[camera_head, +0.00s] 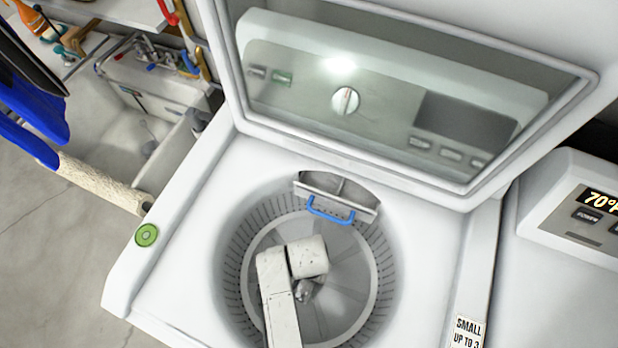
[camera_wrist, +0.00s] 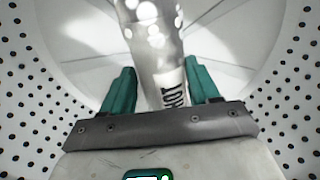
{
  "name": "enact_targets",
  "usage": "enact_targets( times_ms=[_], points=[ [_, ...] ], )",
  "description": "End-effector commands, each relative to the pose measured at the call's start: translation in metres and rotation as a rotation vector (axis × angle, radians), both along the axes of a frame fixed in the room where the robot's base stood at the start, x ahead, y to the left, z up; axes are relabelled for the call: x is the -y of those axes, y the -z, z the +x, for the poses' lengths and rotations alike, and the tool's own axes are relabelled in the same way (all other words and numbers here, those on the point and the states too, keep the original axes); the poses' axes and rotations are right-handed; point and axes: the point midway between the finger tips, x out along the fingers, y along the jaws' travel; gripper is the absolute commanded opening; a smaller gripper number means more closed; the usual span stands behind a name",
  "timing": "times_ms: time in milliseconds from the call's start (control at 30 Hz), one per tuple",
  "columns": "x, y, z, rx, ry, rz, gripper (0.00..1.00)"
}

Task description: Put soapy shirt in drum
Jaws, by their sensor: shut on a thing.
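The drum (camera_head: 240,265) is the round, perforated tub of an open-topped white washing machine. My arm reaches down into it, and its perforated wall also surrounds my gripper in the wrist view (camera_wrist: 285,95). My gripper (camera_wrist: 158,68) has teal fingers, one on each side of a grey, rolled-looking piece with round white spots and dark lettering. I take this piece to be the soapy shirt (camera_wrist: 150,35). The fingers are shut on it, and it extends ahead of them inside the drum. In the head view my own arm hides most of the gripper and shirt.
The raised glass lid (camera_head: 400,95) stands behind the drum opening. A grey tray with a blue handle (camera_head: 330,212) sits at the back rim. A green round piece (camera_head: 147,235) is on the left of the top. A second appliance (camera_head: 585,215) stands close on the right.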

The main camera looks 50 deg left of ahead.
Motion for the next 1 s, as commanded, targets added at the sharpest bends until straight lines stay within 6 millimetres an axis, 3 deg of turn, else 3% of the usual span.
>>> enact_targets(
  times_ms=[467, 500, 767, 1000],
  points=[
    [0.000, 0.011, 0.000, 0.000, 0.000, 0.000, 0.25],
    [0.000, 0.012, 0.000, -0.001, 0.000, -0.001, 0.62],
    [0.001, 0.012, 0.000, -0.001, 0.000, -0.003, 0.86],
    [0.001, 0.012, -0.001, -0.002, 0.000, -0.003, 0.86]
  ],
)
